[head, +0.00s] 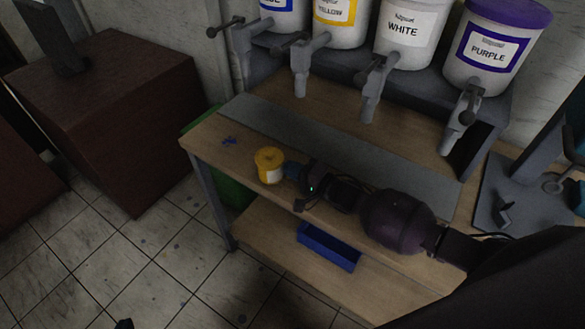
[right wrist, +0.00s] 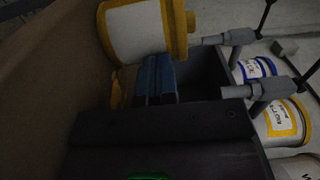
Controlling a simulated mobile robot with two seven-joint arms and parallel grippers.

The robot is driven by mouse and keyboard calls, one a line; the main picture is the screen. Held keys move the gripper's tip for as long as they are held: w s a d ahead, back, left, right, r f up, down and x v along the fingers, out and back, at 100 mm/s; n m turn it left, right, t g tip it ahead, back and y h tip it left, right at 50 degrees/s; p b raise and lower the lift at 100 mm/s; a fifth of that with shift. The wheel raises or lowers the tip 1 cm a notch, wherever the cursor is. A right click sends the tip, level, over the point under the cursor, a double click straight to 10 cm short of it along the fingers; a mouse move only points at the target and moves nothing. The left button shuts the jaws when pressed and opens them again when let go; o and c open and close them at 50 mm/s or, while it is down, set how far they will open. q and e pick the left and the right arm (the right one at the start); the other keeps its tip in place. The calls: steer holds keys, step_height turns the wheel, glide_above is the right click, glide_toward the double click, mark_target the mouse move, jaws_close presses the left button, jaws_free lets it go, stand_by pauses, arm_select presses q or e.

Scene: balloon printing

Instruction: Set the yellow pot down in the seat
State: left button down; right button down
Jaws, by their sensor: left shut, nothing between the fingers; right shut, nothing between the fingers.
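The yellow pot (head: 269,163), with a pale label, stands upright near the left front edge of the wooden bench. In the right wrist view the pot (right wrist: 143,30) shows a white body between yellow rims, just beyond my fingertips. My right gripper (head: 292,171) comes in from the right. Its blue fingers (right wrist: 154,76) are closed together and empty, very close to the pot; I cannot tell whether they touch it. A small dark tip at the bottom edge of the head view appears to be my left gripper (head: 124,323), away from the bench. I cannot make out the seat clearly.
Large paint buckets, including yellow (head: 336,20), white (head: 411,36) and purple (head: 494,48), stand on a rack with taps over the bench. A grey strip (head: 400,165) runs along the bench. A blue tray (head: 328,247) lies on the lower shelf. Small blue pieces (head: 229,140) lie left of the pot.

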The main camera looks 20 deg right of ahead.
mark_target(267, 173)
steer(key=a, duration=0.4)
steer(key=w+a, duration=0.1)
steer(key=a, duration=0.2)
steer(key=shift+s+d, duration=0.1)
steer(key=shift+p, duration=0.3)
